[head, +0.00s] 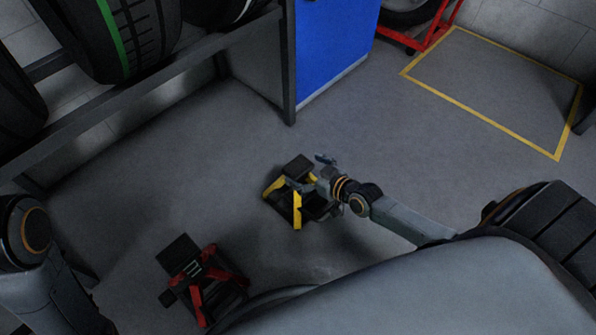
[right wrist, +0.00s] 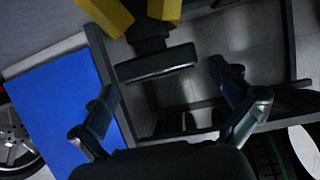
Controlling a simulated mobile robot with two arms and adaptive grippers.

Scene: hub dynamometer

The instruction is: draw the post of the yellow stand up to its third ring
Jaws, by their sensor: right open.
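The yellow stand (head: 297,208) stands on the grey floor in the middle of the head view. Its black post carries a flat dark head (head: 298,167). In the right wrist view the picture is upside down: the yellow legs (right wrist: 112,16) are at the top, and the post and the dark head (right wrist: 157,65) point down. My right gripper (head: 322,170) is beside the stand's head, on its right. Its two fingers are spread wide and empty, with the head ahead between their lines. I cannot make out rings on the post. My left gripper is out of the picture.
A red stand (head: 198,281) with a dark head is on the floor, nearer and to the left. A tyre rack (head: 150,78) and a blue cabinet (head: 335,45) are behind. A yellow-taped floor area (head: 500,90) lies at the right. The floor between is clear.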

